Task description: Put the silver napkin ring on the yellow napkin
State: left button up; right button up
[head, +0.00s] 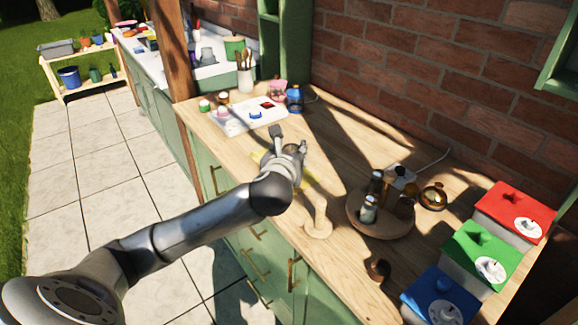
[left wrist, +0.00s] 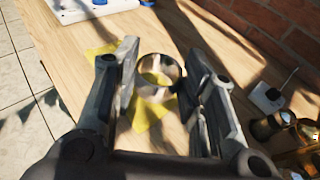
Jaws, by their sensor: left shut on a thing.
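The silver napkin ring (left wrist: 148,68) is between the fingers of my left gripper (left wrist: 162,72) in the left wrist view, and the gripper is shut on it. The yellow napkin (left wrist: 150,122) lies on the wooden counter beneath the ring, partly seen through its opening. Another yellow part shows left of the fingers. My right gripper is not in view.
A round wooden tray (head: 398,233) with several bottles and a wooden stand (head: 318,222) are right of my gripper. A white board (head: 232,126) lies behind. A brick wall bounds the counter.

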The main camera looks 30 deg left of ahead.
pick_arm(q)
jog(key=w+a+f, duration=0.7)
jog(key=w+f, duration=0.1)
jog(key=w, duration=0.1)
jog(key=shift+a+f, duration=0.1)
jog(key=shift+a, duration=0.3)
jog(key=shift+w+a+f+b, duration=0.15)
jog(key=shift+a+f+b, duration=0.1)
jog(key=shift+f+b, duration=0.1)
jog(key=shift+w+a+f, duration=0.1)
jog(key=shift+f, duration=1.7)
jog(key=shift+f, duration=0.6)
jog(key=o, duration=0.8)
jog(key=shift+f, duration=0.1)
